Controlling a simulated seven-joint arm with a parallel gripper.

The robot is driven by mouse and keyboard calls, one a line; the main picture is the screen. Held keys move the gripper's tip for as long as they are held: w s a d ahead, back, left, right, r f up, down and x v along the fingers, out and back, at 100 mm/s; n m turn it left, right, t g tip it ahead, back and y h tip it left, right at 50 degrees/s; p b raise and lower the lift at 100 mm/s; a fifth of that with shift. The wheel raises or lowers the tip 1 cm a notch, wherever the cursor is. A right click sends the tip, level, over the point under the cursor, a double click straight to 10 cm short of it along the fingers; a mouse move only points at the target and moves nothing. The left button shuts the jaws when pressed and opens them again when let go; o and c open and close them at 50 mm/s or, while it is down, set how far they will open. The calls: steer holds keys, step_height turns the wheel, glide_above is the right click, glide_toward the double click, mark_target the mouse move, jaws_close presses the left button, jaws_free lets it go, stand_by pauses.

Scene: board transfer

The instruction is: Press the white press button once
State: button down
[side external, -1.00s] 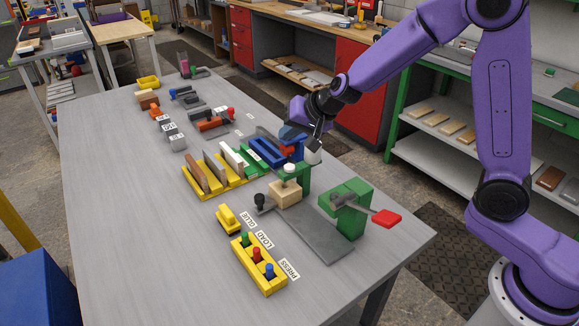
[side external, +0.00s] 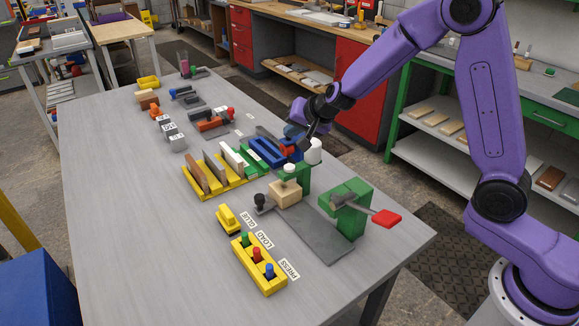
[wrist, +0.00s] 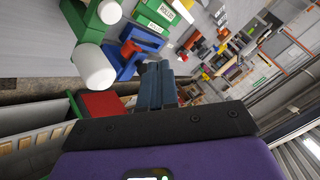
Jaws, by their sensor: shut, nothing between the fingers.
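The white press button is seen as a white cylinder (side external: 314,150) standing on the green press (side external: 300,178). A second, flatter white cap (side external: 289,168) sits above a pale wooden block on the same press. In the wrist view the white cylinder (wrist: 95,69) is large, left of my fingers and apart from them. My gripper (side external: 307,137) is shut and empty, behind and left of the white cylinder, over the blue fixture. The wrist view shows my shut fingers (wrist: 156,80) pointing toward the table. Whether the button is pressed in cannot be told.
A green clamp (side external: 346,205) with a red-handled lever (side external: 386,217) stands right of the press. A yellow box (side external: 258,266) with green, red and blue buttons stands in front. A yellow rack (side external: 213,184) holds boards at left. The table's left side (side external: 125,220) is clear.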

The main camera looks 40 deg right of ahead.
mark_target(293, 168)
steer(key=shift+f, duration=3.85)
steer(key=shift+f, duration=0.4)
steer(key=shift+f, duration=0.55)
steer(key=shift+r, duration=0.95)
steer(key=shift+r, duration=2.5)
steer(key=shift+s+a, duration=0.1)
